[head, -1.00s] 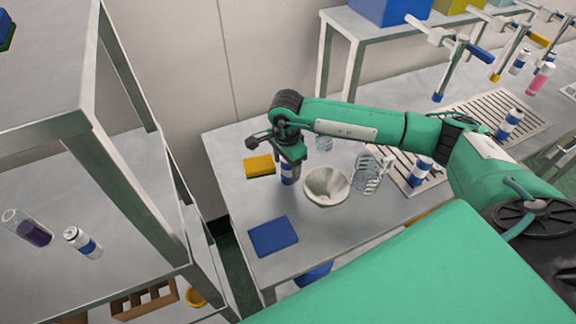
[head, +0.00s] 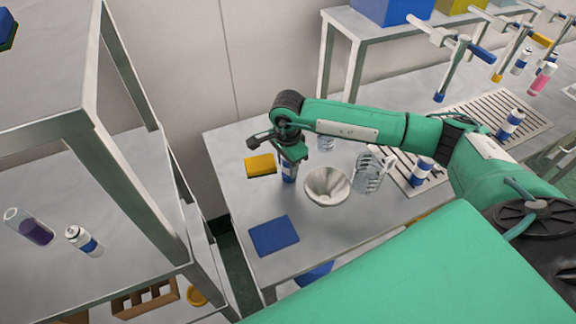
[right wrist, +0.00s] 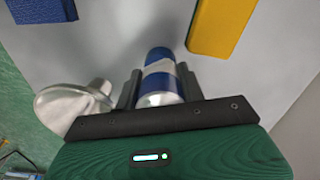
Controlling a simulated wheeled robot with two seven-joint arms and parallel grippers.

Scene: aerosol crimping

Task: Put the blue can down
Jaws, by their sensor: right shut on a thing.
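The blue can (head: 289,171), blue with a white band and a silver end, is upright at the grey table, between the yellow sponge and the white funnel. In the right wrist view the can (right wrist: 160,78) sits between the two dark fingers. My right gripper (head: 290,157) is shut on it from above; in the right wrist view the gripper (right wrist: 160,92) holds it on both sides. I cannot tell whether the can's base touches the table. My left gripper is not in view.
A yellow sponge (head: 261,165) lies left of the can, a white funnel (head: 327,186) right of it, a blue sponge (head: 273,236) in front. A glass beaker (head: 369,175) and a slatted rack (head: 405,178) stand farther right. Bare table (head: 233,200) lies left of the can.

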